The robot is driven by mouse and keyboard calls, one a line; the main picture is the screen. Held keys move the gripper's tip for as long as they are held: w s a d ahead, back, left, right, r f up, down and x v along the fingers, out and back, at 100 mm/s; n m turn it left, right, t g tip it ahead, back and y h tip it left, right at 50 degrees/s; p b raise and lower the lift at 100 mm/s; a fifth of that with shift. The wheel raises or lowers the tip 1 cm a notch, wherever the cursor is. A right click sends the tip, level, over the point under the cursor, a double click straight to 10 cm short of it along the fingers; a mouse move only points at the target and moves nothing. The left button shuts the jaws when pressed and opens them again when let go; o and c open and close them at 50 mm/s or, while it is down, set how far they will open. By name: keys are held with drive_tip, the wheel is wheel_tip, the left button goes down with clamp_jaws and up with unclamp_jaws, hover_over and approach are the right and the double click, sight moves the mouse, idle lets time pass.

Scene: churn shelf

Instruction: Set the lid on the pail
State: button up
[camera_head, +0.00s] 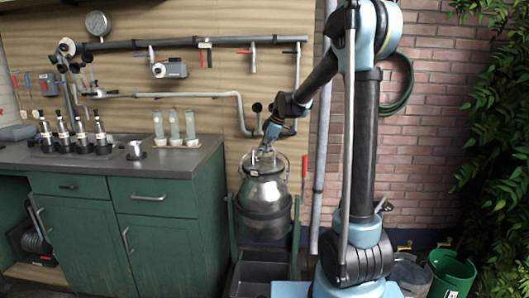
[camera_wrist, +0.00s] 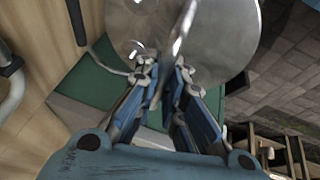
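The pail (camera_head: 265,195) is a shiny metal can held upright in a dark band on a green stand, right of the cabinet. The lid (camera_head: 262,166) is a round metal disc at the pail's mouth; I cannot tell whether it is fully seated. In the wrist view the lid (camera_wrist: 225,45) fills the top middle, with a thin upright handle (camera_wrist: 184,25). My gripper (camera_head: 270,143) points down over the lid. In the wrist view my gripper's fingers (camera_wrist: 166,72) are close together on either side of the handle and appear shut on it. The fingertips partly hide the handle.
The green cabinet's countertop (camera_head: 175,162) at left holds several bottles and glass cylinders. Pipes (camera_head: 190,43) run along the wall behind. A dark grey bin (camera_head: 257,274) sits below the pail. A green bucket (camera_head: 452,272) stands at the right.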

drive_tip(key=o, duration=0.5)
drive_tip(key=v, duration=1.2)
drive_tip(key=shift+w, duration=0.1)
drive_tip(key=s+d+f+m+h, duration=0.1)
drive_tip(key=s+d+f+m, duration=0.5)
drive_tip(key=s, duration=0.7)
drive_tip(key=s+d+f+m+h, duration=0.2)
drive_tip(key=s+d+f+m, duration=0.4)
drive_tip(key=s, duration=0.6)
drive_tip(key=s+d+f+m+h, duration=0.1)
drive_tip(key=s+d+f+m, duration=0.4)
drive_tip(key=s+f, duration=0.5)
drive_tip(key=shift+s+d+m, duration=0.2)
drive_tip(key=shift+s+d, duration=0.5)
drive_tip(key=shift+s, duration=0.2)
drive_tip(key=shift+s+d+m, duration=0.2)
drive_tip(key=shift+s+d, duration=0.5)
drive_tip(key=shift+s, duration=0.2)
